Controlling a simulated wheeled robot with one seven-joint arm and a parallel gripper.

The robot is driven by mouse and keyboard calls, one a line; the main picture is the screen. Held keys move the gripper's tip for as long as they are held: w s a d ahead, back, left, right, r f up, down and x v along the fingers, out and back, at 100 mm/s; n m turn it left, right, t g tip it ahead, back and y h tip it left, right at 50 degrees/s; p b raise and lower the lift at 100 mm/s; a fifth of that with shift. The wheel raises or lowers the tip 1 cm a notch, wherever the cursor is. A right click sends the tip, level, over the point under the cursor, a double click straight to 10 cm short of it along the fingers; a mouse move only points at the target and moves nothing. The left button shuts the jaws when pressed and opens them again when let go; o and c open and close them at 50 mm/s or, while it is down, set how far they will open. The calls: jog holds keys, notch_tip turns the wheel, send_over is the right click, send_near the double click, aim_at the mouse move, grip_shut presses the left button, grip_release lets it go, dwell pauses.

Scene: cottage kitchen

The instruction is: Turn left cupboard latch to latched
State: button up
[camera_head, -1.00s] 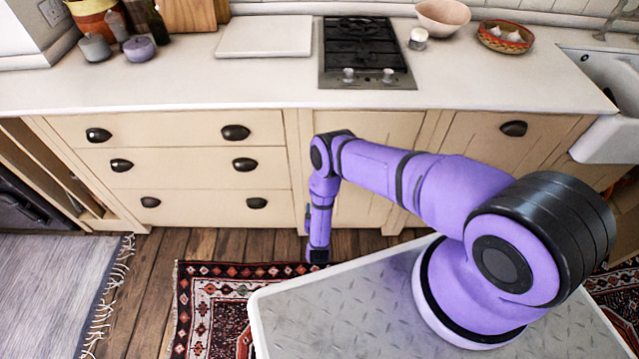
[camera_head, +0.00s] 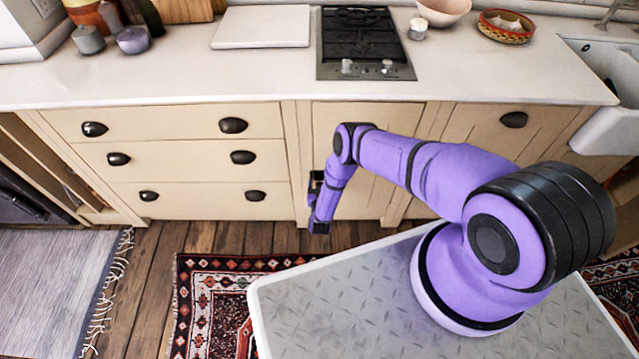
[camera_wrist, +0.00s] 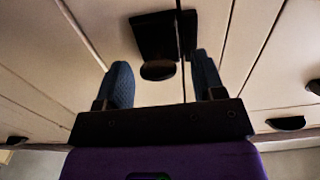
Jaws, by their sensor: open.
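The cupboard latch shows in the wrist view as a dark square plate (camera_wrist: 160,36) lying across a seam in the cream cupboard front, with a rounded dark knob (camera_wrist: 158,71) at its lower edge. I cannot tell from this which way the latch is turned. My gripper (camera_wrist: 164,82) is open, with one blue finger left of the knob and one right of it. I see no clear contact.
Drawers with dark cup handles (camera_head: 234,125) are left of the cupboard; another cup handle (camera_head: 513,120) is to the right. The worktop (camera_head: 180,85) overhangs above and carries a hob (camera_head: 360,45). A patterned rug (camera_head: 205,310) lies on the wooden floor.

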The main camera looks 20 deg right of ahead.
jog(key=shift+w+d, duration=0.1)
jog(key=shift+w, duration=0.2)
jog(key=c, duration=0.9)
jog(key=shift+c, duration=0.2)
